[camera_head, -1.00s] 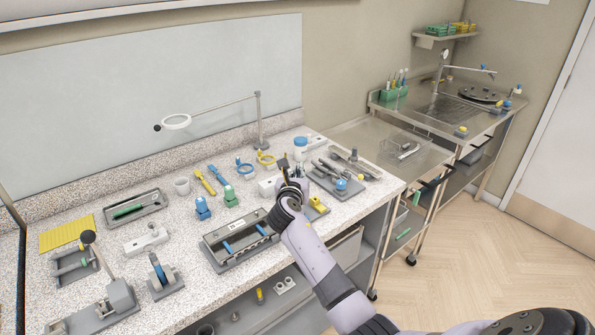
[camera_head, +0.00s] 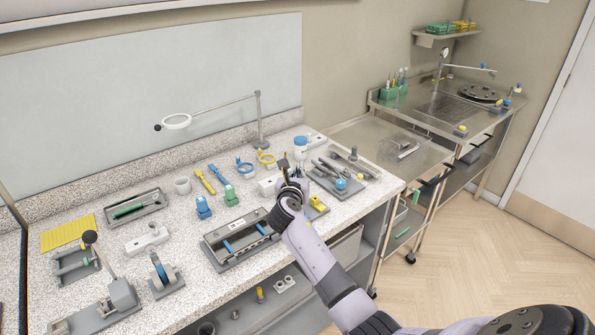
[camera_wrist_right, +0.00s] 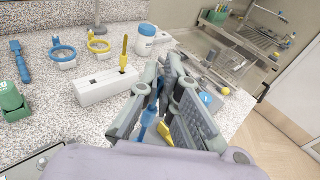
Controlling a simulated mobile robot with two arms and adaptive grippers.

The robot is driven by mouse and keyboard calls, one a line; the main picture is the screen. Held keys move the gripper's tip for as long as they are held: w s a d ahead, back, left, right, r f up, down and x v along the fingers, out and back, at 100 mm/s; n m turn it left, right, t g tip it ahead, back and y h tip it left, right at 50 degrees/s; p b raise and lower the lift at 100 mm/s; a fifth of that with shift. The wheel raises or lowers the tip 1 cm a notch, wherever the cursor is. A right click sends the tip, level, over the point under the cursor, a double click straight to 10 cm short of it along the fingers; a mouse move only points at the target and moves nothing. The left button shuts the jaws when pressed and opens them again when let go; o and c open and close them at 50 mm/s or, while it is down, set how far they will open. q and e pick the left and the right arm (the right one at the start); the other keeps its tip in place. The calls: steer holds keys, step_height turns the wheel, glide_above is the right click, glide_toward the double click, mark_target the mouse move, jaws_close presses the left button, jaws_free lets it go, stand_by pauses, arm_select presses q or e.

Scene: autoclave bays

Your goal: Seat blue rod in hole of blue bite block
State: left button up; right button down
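The blue bite block (camera_head: 203,209) stands on the speckled counter, left of my right arm, beside a similar green block (camera_head: 229,196). My right gripper (camera_head: 295,172) is over the counter's right part, well to the right of the blue block. In the right wrist view, my right gripper's fingers (camera_wrist_right: 162,82) flank a slim blue piece, seemingly the blue rod (camera_wrist_right: 147,120). The fingers partly cover it, and I cannot tell whether they press on it. A yellow piece (camera_wrist_right: 165,134) shows just beside it. My left gripper is in neither view.
A grey tray (camera_head: 238,258) with blue pieces lies in front of the blocks. A white block with a yellow-handled tool (camera_wrist_right: 125,55) stands close to my right gripper. A white jar with a blue lid (camera_wrist_right: 146,40) stands behind. A magnifier (camera_head: 177,121) arches over the back.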

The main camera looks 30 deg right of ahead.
steer(key=shift+p, duration=0.75)
stand_by(0.8)
steer(key=shift+f+b, duration=1.05)
steer(key=shift+f, duration=0.8)
steer(key=c, duration=1.7)
jaws_free()
steer(key=v, duration=1.2)
